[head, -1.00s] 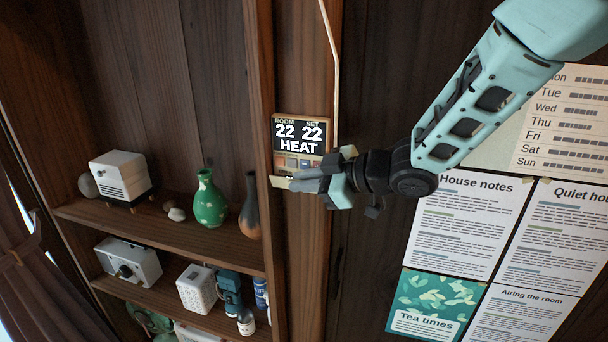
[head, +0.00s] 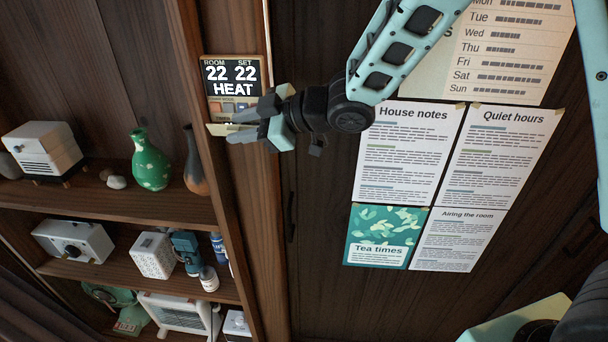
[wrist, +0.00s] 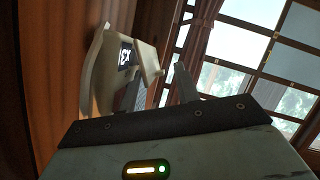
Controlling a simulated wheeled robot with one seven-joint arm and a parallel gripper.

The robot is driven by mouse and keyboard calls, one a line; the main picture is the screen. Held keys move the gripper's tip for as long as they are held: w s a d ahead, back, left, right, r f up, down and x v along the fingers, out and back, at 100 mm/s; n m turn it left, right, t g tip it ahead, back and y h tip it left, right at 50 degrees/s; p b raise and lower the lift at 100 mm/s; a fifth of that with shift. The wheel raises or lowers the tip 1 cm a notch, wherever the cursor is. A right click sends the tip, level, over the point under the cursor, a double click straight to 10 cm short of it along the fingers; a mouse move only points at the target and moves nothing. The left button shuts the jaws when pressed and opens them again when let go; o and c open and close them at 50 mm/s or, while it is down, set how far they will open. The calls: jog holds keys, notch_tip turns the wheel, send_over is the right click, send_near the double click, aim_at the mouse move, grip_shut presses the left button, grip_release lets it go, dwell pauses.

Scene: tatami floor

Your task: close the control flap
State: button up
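The wall control unit (head: 233,78) sits on the wooden post in the head view, its screen reading ROOM 22, SET 22, HEAT. Small buttons (head: 228,106) show below the screen. The pale control flap (head: 217,129) hangs open, sticking out at the unit's lower edge. My gripper (head: 240,125) is at the flap's right part and hides some of it and some buttons. Its two fingers are apart. In the wrist view the unit (wrist: 98,75) stands left of centre with the flap (wrist: 150,62) jutting out, near my fingers. Whether they touch it I cannot tell.
Shelves at left hold a green vase (head: 151,160), a dark vase (head: 195,165), a white heater (head: 42,150) and other small things. Paper notices (head: 410,150) hang on the dark wall at right.

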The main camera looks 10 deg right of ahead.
notch_tip(320, 180, down, 6)
jog(key=s+n+t+y+b, duration=0.15)
jog(key=n+t+b, duration=0.45)
jog(key=n+b, duration=0.95)
jog(key=s+d+f+m+b, duration=0.2)
jog(key=s+d+b, duration=0.9)
jog(key=d+b, duration=0.1)
jog(key=shift+d+y+b, duration=0.25)
jog(key=shift+y+b, duration=0.1)
jog(key=shift+y, duration=0.1)
